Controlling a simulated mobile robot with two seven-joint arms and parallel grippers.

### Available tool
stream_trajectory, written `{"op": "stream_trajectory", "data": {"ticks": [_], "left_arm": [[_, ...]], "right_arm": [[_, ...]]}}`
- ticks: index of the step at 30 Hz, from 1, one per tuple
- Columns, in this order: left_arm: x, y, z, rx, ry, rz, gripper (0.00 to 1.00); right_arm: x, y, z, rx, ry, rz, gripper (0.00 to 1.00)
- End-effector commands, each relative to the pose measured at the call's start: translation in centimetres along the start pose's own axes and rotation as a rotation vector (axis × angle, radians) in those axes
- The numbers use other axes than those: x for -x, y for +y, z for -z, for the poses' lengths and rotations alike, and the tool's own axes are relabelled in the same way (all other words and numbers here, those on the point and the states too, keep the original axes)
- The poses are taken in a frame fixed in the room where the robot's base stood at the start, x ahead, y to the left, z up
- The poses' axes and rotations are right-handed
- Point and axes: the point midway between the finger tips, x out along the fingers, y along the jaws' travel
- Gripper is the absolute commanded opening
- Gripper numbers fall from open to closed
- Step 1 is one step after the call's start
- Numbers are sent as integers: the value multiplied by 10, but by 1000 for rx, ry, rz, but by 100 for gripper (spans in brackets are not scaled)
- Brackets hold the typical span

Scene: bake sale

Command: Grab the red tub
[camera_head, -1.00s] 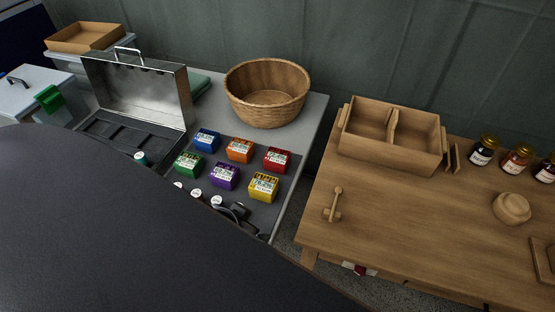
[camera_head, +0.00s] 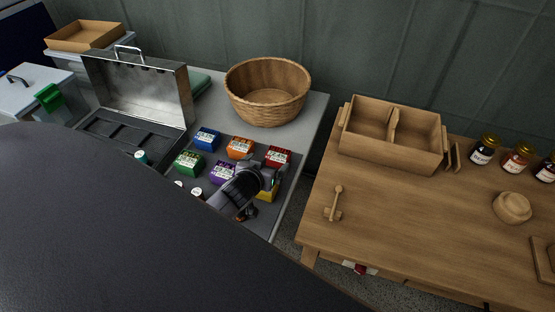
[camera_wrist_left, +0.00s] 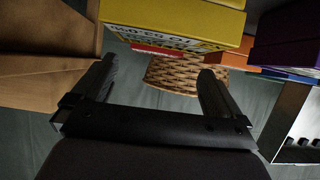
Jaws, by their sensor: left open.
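The red tub (camera_head: 277,154) sits at the back right of the group of coloured tubs on the grey mat, its lower part partly hidden by my left gripper. In the left wrist view a thin red strip of it (camera_wrist_left: 155,50) shows just beyond the yellow tub. My left gripper (camera_head: 270,178) is over the yellow tub (camera_head: 268,195), just in front of the red tub. In the wrist view its two fingers (camera_wrist_left: 157,85) are apart with nothing between them. My right gripper is not in view.
Blue (camera_head: 207,139), orange (camera_head: 240,148), green (camera_head: 189,163) and purple (camera_head: 223,171) tubs stand close by. A wicker basket (camera_head: 267,105) stands behind them. An open metal case (camera_head: 150,95) is at the left. A wooden table with a divided box (camera_head: 400,155) is at the right, across a gap.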

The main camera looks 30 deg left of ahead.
Motion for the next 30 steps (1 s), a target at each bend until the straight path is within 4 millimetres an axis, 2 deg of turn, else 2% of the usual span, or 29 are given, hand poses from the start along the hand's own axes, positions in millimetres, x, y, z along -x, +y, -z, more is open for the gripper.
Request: {"op": "stream_trajectory", "data": {"ticks": [8, 18, 30], "left_arm": [[-19, 2, 1, -1, -1, 0, 100], [-55, 5, 1, -1, -1, 0, 100], [-61, 5, 2, -1, -2, -1, 100]], "right_arm": [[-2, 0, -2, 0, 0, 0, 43], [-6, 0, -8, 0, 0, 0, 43], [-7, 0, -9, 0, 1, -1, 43]]}}
